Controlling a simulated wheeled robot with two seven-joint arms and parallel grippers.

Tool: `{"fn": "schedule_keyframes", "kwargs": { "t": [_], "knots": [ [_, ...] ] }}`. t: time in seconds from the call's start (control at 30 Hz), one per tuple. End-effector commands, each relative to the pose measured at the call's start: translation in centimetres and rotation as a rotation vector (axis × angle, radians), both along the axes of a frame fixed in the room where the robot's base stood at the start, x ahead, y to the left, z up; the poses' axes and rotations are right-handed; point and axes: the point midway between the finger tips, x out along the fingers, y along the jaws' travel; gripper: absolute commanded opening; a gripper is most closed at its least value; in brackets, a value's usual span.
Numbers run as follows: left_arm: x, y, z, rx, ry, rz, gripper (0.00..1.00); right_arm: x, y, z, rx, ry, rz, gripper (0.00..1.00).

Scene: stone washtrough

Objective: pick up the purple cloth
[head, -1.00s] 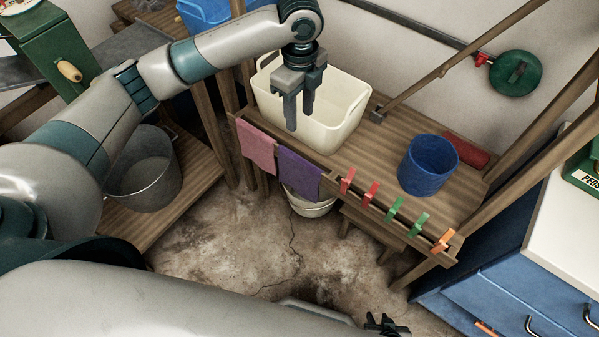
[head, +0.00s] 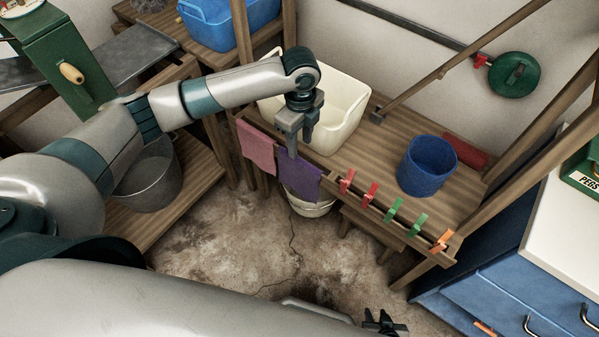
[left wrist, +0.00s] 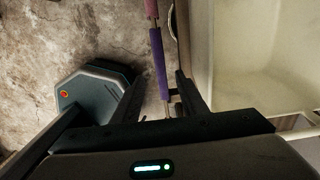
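The purple cloth (head: 300,180) hangs over the front rail of the wooden stand, next to a pink cloth (head: 257,147). My left gripper (head: 299,146) is over the rail at the top of the purple cloth, fingers pointing down, open. One finger overlaps the cloth's upper edge in the head view. In the left wrist view the purple cloth (left wrist: 159,63) shows edge-on between the two open fingers (left wrist: 162,85); I cannot tell if they touch it. My right gripper (head: 384,325) shows only as a small dark part at the bottom of the head view.
A cream basin (head: 345,105) stands just behind the rail. Several pegs, such as a red one (head: 347,181), clip the rail to the right. A blue bucket (head: 427,166) stands on the stand, and a metal bucket (head: 150,180) is at left. Open floor (head: 230,240) lies in front.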

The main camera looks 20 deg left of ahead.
Motion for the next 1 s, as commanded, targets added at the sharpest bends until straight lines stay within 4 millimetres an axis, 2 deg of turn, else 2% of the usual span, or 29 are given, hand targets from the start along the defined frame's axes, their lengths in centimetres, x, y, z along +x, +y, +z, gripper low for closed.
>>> {"fn": "schedule_keyframes", "kwargs": {
  "t": [0.17, 0.63, 0.87, 1.0],
  "knots": [
    [0.0, 0.0, -1.4, -0.001, 0.000, 0.000, 0.39, -0.3, 0.2, -0.2, 0.001, 0.001, 0.002, 0.31],
    [0.0, 0.0, -2.0, 0.000, 0.001, 0.000, 0.39, -0.1, 0.1, 0.0, 0.002, -0.004, 0.000, 0.31],
    [0.0, -0.1, -4.6, 0.001, 0.002, 0.001, 0.39, 0.4, 0.4, 0.9, 0.011, -0.044, 0.002, 0.31],
    [0.0, -0.1, -6.2, 0.000, 0.002, 0.000, 0.39, 0.3, 0.7, 0.7, 0.015, -0.050, 0.005, 0.31]
  ]
}}
